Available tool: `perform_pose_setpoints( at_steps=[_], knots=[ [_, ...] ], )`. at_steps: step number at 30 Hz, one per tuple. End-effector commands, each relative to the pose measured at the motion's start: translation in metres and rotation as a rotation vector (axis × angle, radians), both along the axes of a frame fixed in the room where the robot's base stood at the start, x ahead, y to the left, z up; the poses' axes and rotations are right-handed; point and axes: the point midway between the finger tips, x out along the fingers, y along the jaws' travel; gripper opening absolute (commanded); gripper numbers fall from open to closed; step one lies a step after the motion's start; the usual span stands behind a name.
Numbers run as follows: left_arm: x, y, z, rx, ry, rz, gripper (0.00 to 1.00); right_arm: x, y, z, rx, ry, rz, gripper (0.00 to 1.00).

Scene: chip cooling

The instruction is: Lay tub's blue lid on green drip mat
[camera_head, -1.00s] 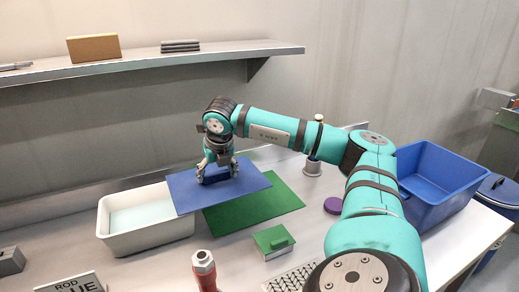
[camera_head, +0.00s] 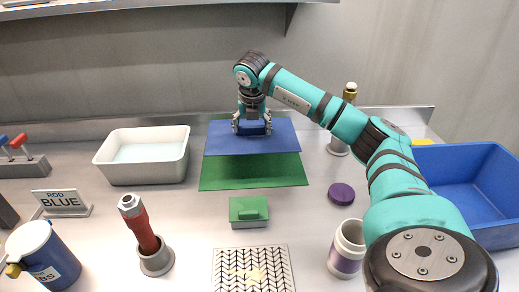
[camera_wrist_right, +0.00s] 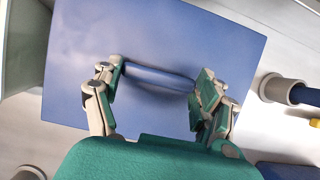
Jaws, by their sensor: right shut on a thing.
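The blue lid (camera_head: 225,141) is a flat sheet with a bar handle (camera_wrist_right: 160,78). My right gripper (camera_head: 252,128) is shut on that handle, and its fingers (camera_wrist_right: 161,80) close at both ends of it in the wrist view. The lid is over the back part of the green drip mat (camera_head: 252,174), whose front strip shows bare. The lid looks level; any gap beneath it is hard to judge. The white tub (camera_head: 143,174) stands open to the left, with pale contents inside. My left gripper is not in view.
A green-handled block (camera_head: 249,211) and a patterned mat (camera_head: 252,270) lie in front. A purple disc (camera_head: 341,193), a white jar (camera_head: 347,247) and a blue bin (camera_head: 465,185) are to the right. A red-handled tool (camera_head: 140,225) stands front left. A shelf (camera_head: 150,10) runs above.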

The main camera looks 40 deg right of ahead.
Motion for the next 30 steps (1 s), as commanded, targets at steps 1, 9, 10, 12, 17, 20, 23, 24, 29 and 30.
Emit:
perform_pose_setpoints(
  at_steps=[1,9,10,12,17,20,23,24,29,30],
  knots=[
    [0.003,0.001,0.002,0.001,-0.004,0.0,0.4,-0.001,0.0,-0.01,-0.001,0.006,0.0,0.4],
    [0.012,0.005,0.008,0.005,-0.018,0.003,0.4,0.0,0.0,-0.049,-0.001,0.001,-0.001,0.4],
    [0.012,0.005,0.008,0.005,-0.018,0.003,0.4,0.0,0.0,-0.05,-0.001,0.001,0.0,0.4],
    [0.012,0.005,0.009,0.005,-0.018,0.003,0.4,0.0,0.0,-0.056,0.0,0.002,0.001,0.4],
    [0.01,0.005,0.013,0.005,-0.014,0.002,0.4,-0.001,0.0,-0.078,-0.001,0.005,0.001,0.4],
    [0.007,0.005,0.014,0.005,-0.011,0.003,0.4,-0.001,0.0,-0.087,-0.001,0.001,0.001,0.4],
    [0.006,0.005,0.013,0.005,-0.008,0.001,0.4,0.0,0.0,-0.088,-0.001,-0.002,0.0,0.4],
    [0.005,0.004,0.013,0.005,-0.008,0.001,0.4,0.0,0.0,-0.088,-0.001,-0.001,0.0,0.4],
    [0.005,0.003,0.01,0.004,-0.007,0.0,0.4,0.0,0.0,-0.091,-0.001,-0.001,0.0,0.4],
    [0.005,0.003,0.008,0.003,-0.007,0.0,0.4,0.0,0.0,-0.093,-0.001,-0.001,0.001,0.4]
  ],
)
